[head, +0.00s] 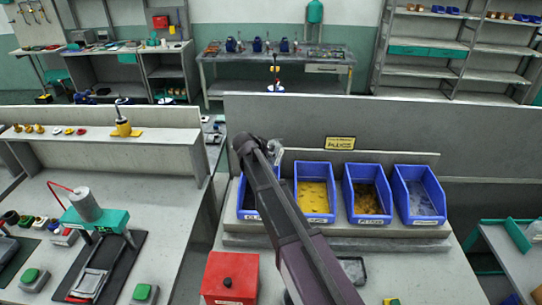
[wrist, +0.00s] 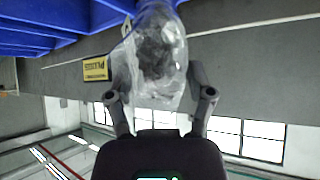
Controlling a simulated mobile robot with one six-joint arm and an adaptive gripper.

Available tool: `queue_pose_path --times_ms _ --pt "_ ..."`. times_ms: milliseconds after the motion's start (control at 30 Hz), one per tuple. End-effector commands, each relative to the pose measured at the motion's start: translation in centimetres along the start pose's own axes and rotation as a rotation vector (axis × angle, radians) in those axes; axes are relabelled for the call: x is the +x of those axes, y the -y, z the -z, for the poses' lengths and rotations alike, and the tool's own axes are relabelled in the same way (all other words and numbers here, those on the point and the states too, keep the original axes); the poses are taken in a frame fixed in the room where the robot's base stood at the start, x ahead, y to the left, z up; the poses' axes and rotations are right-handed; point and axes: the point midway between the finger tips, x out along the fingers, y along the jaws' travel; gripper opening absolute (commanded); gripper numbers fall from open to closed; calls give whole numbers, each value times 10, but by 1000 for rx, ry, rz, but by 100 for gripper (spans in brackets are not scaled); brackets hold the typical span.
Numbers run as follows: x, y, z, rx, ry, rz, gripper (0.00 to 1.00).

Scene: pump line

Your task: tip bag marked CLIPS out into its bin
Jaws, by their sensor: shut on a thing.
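My gripper (wrist: 160,97) is shut on a clear plastic bag (wrist: 158,55) holding a dark grey mass; no CLIPS marking is legible on it. In the wrist view the bag sits between the two fingers, and the picture looks upside down. In the head view a bit of the clear bag (head: 276,148) shows beside the end of my arm, above the row of blue bins. The leftmost blue bin (head: 246,213) is partly hidden behind my arm. The bin labels are too small to read, so I cannot tell which is for clips.
Beside it stand a bin with yellow contents (head: 313,191), one with brownish-gold contents (head: 367,194) and one with grey contents (head: 419,196). A grey panel with a yellow sign (head: 340,143) rises behind. A red box (head: 230,279) stands on the bench in front.

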Motion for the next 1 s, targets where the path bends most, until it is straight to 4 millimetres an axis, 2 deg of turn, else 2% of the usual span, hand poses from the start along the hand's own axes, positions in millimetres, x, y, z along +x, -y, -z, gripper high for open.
queue_pose_path --times_ms 1000 --pt "20 0 -27 -1 -230 0 23"
